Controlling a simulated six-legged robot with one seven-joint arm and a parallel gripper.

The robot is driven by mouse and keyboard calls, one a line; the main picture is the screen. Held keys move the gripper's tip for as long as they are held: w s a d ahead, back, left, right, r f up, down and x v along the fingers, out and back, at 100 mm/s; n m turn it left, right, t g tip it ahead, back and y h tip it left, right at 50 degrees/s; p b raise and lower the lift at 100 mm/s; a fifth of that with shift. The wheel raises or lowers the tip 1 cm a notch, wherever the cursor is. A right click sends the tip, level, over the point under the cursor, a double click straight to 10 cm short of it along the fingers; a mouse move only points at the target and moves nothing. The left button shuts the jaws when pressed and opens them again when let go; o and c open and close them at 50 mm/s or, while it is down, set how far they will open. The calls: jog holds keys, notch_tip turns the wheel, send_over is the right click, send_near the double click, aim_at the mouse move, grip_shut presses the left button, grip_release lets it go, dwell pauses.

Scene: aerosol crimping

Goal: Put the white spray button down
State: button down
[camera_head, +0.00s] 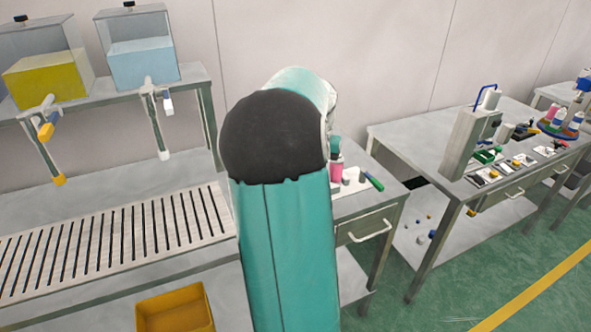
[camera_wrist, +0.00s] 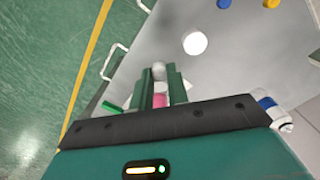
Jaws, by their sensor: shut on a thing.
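In the wrist view my gripper (camera_wrist: 160,76) has its two dark green fingers close together, shut on a small white thing (camera_wrist: 160,87), which I take to be the white spray button. The fingers hide most of it. A pink thing shows in the gap nearer the palm, and a rounded grey-white shape shows by the fingertips; I cannot tell how far below they are. A round white disc-like thing (camera_wrist: 194,44) lies on the grey surface beyond the fingers. In the head view my arm hides the gripper.
A pink bottle (camera_head: 336,172) and a green-handled tool (camera_head: 375,183) are on the near bench, right of my arm. A blue-and-white thing (camera_wrist: 268,102) is beside the gripper. Another bench (camera_head: 400,130) holds a press (camera_head: 468,135) and small parts. A yellow bin (camera_head: 175,308) is below.

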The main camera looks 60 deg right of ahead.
jog(key=w+a+m, duration=0.3)
jog(key=a, duration=0.3)
jog(key=shift+m, duration=0.3)
jog(key=w+d+f, duration=0.8)
jog(key=w+d, duration=0.1)
jog(key=shift+w+d+f, duration=0.2)
jog(key=shift+f, duration=0.2)
jog(key=shift+w+d+f, duration=0.2)
jog(key=shift+d+f, duration=0.05)
jog(key=shift+f, duration=1.75)
jog(key=shift+f, duration=0.15)
jog(key=c, duration=1.4)
grip_release()
jog(key=shift+o, duration=0.2)
